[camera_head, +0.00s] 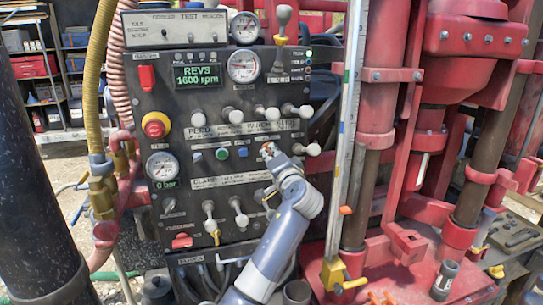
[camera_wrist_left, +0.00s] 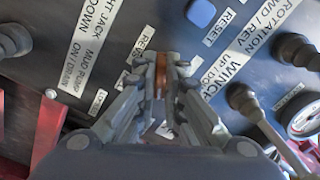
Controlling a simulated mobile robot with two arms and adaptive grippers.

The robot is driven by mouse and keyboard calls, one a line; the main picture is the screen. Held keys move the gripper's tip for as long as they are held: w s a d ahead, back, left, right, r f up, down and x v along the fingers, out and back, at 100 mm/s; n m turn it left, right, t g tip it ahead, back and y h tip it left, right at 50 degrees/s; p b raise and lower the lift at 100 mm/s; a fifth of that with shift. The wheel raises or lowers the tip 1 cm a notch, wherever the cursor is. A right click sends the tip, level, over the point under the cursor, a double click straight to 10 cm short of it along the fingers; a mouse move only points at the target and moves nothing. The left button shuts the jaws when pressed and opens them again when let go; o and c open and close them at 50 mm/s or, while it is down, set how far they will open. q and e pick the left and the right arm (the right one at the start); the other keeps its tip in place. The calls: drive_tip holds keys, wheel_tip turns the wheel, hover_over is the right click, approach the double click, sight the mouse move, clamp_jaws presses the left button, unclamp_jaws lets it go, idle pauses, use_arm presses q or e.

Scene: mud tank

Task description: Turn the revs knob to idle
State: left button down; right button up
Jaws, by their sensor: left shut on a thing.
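The black control panel (camera_head: 190,130) stands upright in front of me, with a green display (camera_head: 198,75) reading REVS 1600 rpm. My left gripper (camera_head: 269,152) is at the panel's right side, below a row of pale lever knobs. In the left wrist view its fingers (camera_wrist_left: 160,75) are close together at the panel face, shut on the revs knob. A label starting with "RE" (camera_wrist_left: 147,46) shows beside the fingertips, partly covered. The knob is mostly hidden by the fingers; its pointing direction cannot be told. My right gripper is not in view.
Pale lever knobs (camera_head: 289,109) stick out just above the gripper.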

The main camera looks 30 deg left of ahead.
use_arm(q)
drive_tip(key=n+b, duration=0.4)
drive_tip(key=b, duration=0.1)
drive_tip(key=n+b, duration=0.4)
drive_tip(key=b, duration=0.1)
drive_tip(key=n+b, duration=0.4)
drive_tip(key=b, duration=0.1)
drive_tip(key=shift+w+d+f+b, duration=0.1)
drive_tip(key=shift+f+b, duration=0.15)
drive_tip(key=shift+b, duration=0.1)
idle(0.3)
drive_tip(key=c, duration=1.9)
unclamp_jaws()
drive_tip(key=shift+o, duration=1)
drive_tip(key=shift+d+r, duration=0.1)
drive_tip(key=shift+r, duration=0.05)
